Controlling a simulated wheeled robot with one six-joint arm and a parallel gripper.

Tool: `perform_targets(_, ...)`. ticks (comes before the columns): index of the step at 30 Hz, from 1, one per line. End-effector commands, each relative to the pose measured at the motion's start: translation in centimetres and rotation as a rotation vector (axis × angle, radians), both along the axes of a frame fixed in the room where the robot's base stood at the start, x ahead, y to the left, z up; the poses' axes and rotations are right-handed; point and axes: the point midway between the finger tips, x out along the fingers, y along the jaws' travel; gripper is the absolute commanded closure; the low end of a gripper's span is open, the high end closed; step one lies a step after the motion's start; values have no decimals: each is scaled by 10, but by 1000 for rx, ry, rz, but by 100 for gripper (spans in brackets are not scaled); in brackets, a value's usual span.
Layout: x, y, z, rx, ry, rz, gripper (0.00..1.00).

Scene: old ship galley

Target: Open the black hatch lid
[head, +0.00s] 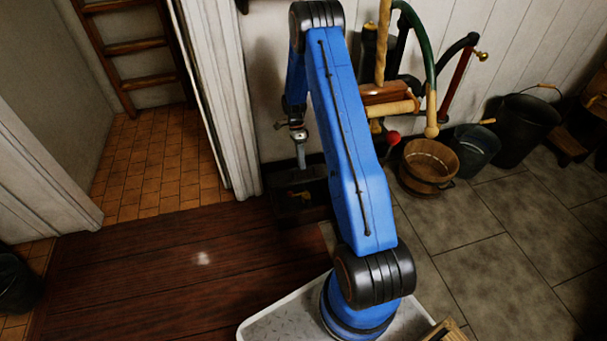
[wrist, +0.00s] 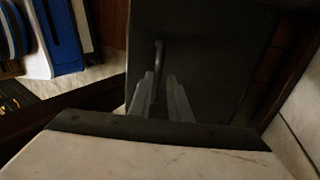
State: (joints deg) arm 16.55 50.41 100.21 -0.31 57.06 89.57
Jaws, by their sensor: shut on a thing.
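The black hatch lid (wrist: 215,50) is a dark flat panel that fills the upper middle of the wrist view. In the head view the lid (head: 291,178) is a dark shape below my gripper, low against the white wall. A thin bar handle (wrist: 159,48) stands on the lid. My gripper (wrist: 162,79) is shut on this handle, with a finger on each side of it; the fingers partly hide it. In the head view my gripper (head: 301,164) points down at the lid. A dark gap (head: 295,198) with small brownish things shows below the lid, so it looks partly raised.
My blue arm hides part of the wall. A wooden tub (head: 428,165), dark buckets (head: 525,128) and coloured pipes (head: 462,90) stand to the right. A ladder (head: 130,46) stands at the back left.

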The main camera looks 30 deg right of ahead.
Motion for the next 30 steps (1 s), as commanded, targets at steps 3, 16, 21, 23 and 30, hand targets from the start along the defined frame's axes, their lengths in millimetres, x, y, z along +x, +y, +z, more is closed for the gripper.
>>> perform_targets(3,28,-8,9,-8,-26,1,100)
perform_targets(16,67,-19,25,-6,-21,1,100)
perform_targets(21,72,-21,26,-4,-17,1,98)
perform_targets(23,72,-21,26,-4,-17,1,97)
perform_targets(30,72,-21,25,-5,-16,0,97)
